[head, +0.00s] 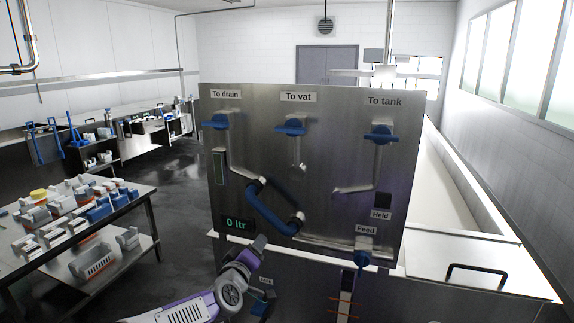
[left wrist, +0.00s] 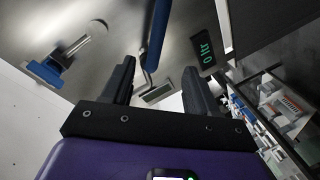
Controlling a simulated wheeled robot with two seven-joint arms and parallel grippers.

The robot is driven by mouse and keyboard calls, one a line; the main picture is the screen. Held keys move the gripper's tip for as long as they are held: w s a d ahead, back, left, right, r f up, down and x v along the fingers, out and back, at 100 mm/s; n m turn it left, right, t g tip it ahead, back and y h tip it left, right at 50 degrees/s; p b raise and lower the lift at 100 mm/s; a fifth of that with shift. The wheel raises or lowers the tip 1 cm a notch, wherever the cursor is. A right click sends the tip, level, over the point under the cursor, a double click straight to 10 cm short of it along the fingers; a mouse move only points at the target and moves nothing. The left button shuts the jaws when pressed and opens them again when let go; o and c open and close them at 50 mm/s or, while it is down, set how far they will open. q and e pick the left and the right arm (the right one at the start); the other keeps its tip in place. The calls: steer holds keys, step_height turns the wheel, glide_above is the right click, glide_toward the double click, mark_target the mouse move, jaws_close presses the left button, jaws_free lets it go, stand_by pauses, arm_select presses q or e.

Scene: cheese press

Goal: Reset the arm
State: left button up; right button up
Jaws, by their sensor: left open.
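My left gripper (head: 256,247) is in front of the lower part of a steel panel (head: 262,130) in the head view, below the curved blue hose (head: 268,208). In the left wrist view my left gripper (left wrist: 160,78) has its two dark fingers apart, with nothing between them. The blue hose (left wrist: 155,35) shows beyond the fingertips there, apart from them. A green "0 ltr" display (head: 237,224) sits left of the hose; it also shows in the left wrist view (left wrist: 205,50). My right gripper is not in view.
Blue valve handles mark To drain (head: 216,123), To vat (head: 290,127), To tank (head: 381,132) and Feed (head: 361,259). A table (head: 155,228) with several small parts stands left. A long white vat (head: 455,207) lies behind right. Dark floor is clear between table and panel.

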arm_select(q)
steer(key=s+a+f+m+g, duration=0.1)
steer(key=s+f+g, duration=0.35)
steer(key=f, duration=1.05)
steer(key=s+f+m+g, duration=0.25)
steer(key=s+f, duration=0.25)
steer(key=f, duration=1.1)
steer(key=s+f+g, duration=0.3)
steer(key=s+f, duration=0.2)
steer(key=s, duration=0.4)
steer(key=s+f+m+g, duration=0.1)
steer(key=s+f+g, duration=0.1)
steer(key=s+f, duration=0.4)
steer(key=s+f+g+h, duration=0.1)
steer(key=s+f+g, duration=0.2)
steer(key=s, duration=0.9)
step_height(320, 180, down, 3)
steer(key=shift+s+d+f+m+g, duration=0.1)
steer(key=shift+s+d+m+g, duration=0.1)
steer(key=shift+s+m+g, duration=0.15)
